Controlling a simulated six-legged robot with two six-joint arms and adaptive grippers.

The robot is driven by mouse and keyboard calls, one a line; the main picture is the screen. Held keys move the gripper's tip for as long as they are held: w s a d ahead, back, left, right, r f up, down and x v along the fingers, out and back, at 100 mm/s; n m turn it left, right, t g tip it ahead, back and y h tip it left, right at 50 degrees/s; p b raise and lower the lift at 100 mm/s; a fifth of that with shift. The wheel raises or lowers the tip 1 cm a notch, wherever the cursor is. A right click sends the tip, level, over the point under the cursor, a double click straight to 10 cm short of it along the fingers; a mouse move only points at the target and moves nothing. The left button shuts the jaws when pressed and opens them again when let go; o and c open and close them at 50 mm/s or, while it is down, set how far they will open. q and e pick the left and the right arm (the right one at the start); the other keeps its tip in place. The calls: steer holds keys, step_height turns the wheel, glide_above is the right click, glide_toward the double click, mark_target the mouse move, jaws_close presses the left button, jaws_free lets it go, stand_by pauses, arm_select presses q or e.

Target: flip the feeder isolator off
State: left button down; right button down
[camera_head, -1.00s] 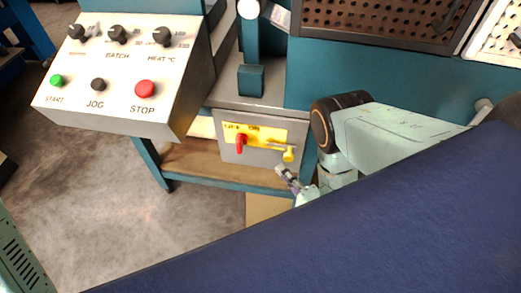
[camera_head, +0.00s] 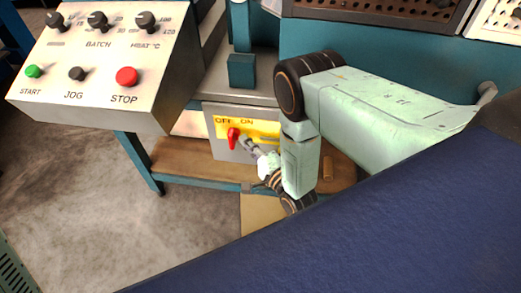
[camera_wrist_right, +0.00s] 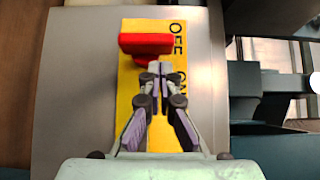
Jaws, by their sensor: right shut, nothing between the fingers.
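The feeder isolator is a grey box (camera_head: 212,118) with a yellow plate (camera_head: 262,128) marked OFF and ON. In the right wrist view the handle (camera_wrist_right: 145,44) lies across the yellow plate (camera_wrist_right: 127,95), beside the word OFF. My right gripper (camera_head: 245,143) is shut and empty, just right of the handle. Its fingertips (camera_wrist_right: 155,74) show close beside the handle in the wrist view; I cannot tell whether they touch. My left gripper is not in view.
A sloped control panel (camera_head: 110,60) with knobs and START, JOG and STOP buttons stands at the left. A wooden shelf (camera_head: 185,158) runs below the isolator. A teal block (camera_head: 241,71) stands above it. Open floor (camera_head: 90,210) lies at the lower left.

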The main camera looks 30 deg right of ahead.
steer(key=shift+w+a, duration=0.35)
steer(key=shift+a, duration=0.15)
steer(key=shift+r, duration=0.1)
steer(key=shift+r+n+g+p, duration=0.1)
steer(key=shift+n+g+p, duration=0.2)
steer(key=shift+p, duration=0.1)
steer(key=shift+a+p, duration=0.1)
steer(key=shift+p, duration=0.2)
